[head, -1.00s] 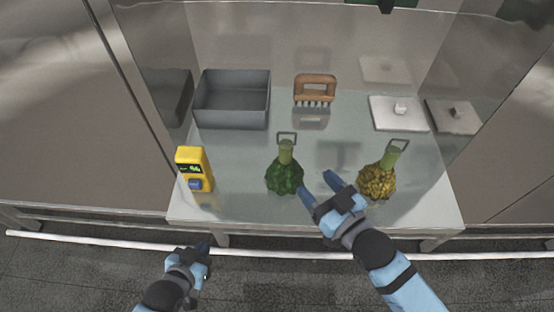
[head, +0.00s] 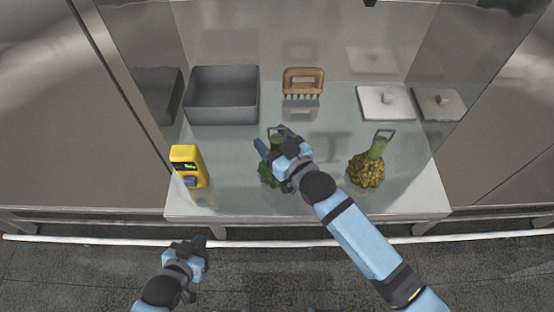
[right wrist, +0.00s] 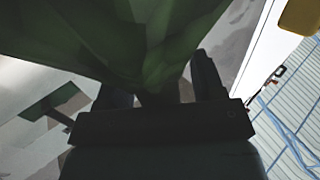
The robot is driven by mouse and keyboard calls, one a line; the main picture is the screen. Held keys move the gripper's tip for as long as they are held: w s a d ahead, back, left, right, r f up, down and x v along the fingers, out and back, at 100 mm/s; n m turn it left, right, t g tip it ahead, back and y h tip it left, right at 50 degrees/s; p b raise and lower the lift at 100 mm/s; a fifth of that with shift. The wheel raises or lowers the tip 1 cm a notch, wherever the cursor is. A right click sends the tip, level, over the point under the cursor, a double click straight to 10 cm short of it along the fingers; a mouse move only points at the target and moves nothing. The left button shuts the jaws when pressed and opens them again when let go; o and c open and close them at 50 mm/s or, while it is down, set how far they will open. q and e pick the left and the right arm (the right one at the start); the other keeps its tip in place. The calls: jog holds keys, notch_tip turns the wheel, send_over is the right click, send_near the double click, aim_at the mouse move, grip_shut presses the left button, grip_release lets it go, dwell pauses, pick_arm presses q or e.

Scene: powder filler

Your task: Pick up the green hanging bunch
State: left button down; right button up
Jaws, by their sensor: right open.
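The green hanging bunch (head: 267,175) stands on the grey table, mostly hidden behind my right gripper in the head view. Its dark green leafy body also fills the upper part of the right wrist view (right wrist: 125,40). My right gripper (head: 272,140) is open at the bunch's upper stem, with its fingers reaching around or beside it; I cannot tell which. In the right wrist view the dark fingers show below the bunch. My left gripper (head: 198,243) is low and in front of the table, away from the bunch; its jaw opening is unclear.
A yellow-brown hanging bunch (head: 366,170) stands to the right. A yellow device (head: 188,166) is at the left front. A grey bin (head: 222,116), an orange-brown comb-like tool (head: 303,76) and a white lidded plate (head: 386,114) are at the back. Glass-like walls enclose the table's sides.

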jog(key=shift+c, duration=0.3)
grip_shut()
jog(key=shift+r, duration=0.1)
